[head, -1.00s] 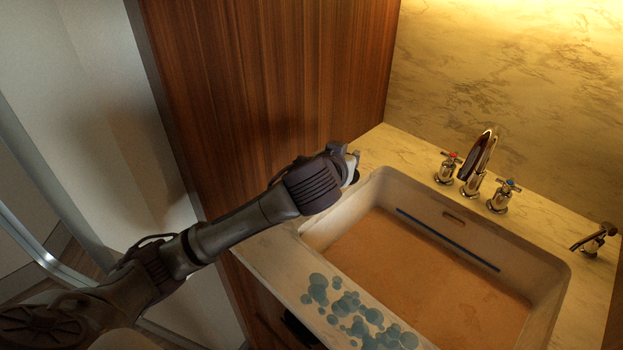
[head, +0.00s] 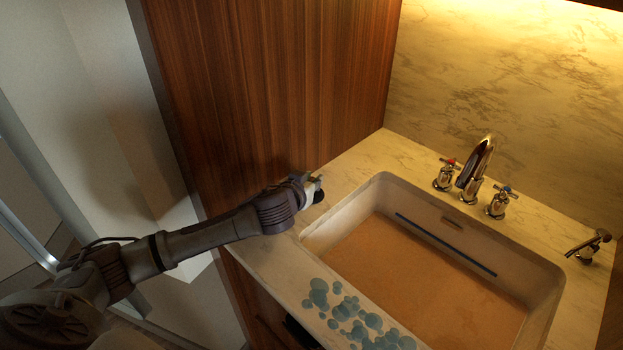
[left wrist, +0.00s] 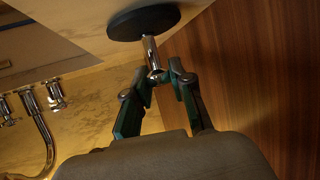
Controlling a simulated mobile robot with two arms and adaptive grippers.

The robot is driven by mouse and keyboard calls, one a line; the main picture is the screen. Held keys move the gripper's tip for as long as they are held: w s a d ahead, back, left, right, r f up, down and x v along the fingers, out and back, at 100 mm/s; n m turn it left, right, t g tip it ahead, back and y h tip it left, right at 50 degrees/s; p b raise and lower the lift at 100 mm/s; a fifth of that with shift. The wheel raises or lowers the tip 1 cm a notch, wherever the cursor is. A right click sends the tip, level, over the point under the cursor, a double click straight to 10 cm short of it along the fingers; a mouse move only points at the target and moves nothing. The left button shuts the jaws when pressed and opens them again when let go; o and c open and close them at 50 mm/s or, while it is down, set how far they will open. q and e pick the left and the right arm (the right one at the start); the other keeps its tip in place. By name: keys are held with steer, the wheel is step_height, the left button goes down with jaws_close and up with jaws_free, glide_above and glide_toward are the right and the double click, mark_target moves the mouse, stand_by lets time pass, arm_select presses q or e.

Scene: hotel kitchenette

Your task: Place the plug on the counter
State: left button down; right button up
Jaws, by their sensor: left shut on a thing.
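The plug (left wrist: 145,22) is a black disc with a short shiny metal stem. My left gripper (left wrist: 157,82) is shut on the stem, with the disc beyond the fingertips. In the head view the plug's dark disc (head: 319,197) shows at the end of my left gripper (head: 308,187), over the counter strip left of the sink. The counter (head: 350,160) is pale marbled stone. I cannot tell whether the disc touches it. My right gripper is not in view.
The sink (head: 375,190) holds brownish water. A faucet (head: 478,165) with two handles stands behind it, and a small spout (head: 588,245) at right. Several teal blobs (head: 345,312) lie along the front counter. A wooden panel (head: 260,90) rises at the counter's left.

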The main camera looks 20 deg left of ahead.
arm_select(q)
steer(key=shift+f, duration=0.2)
steer(key=c, duration=1)
jaws_free()
steer(key=shift+r, duration=0.1)
steer(key=shift+r, duration=0.2)
steer(key=shift+s, duration=0.35)
steer(key=b+v, duration=0.1)
steer(key=v, duration=1)
steer(key=shift+s+b, duration=0.2)
steer(key=shift+b, duration=0.1)
steer(key=shift+r, duration=0.1)
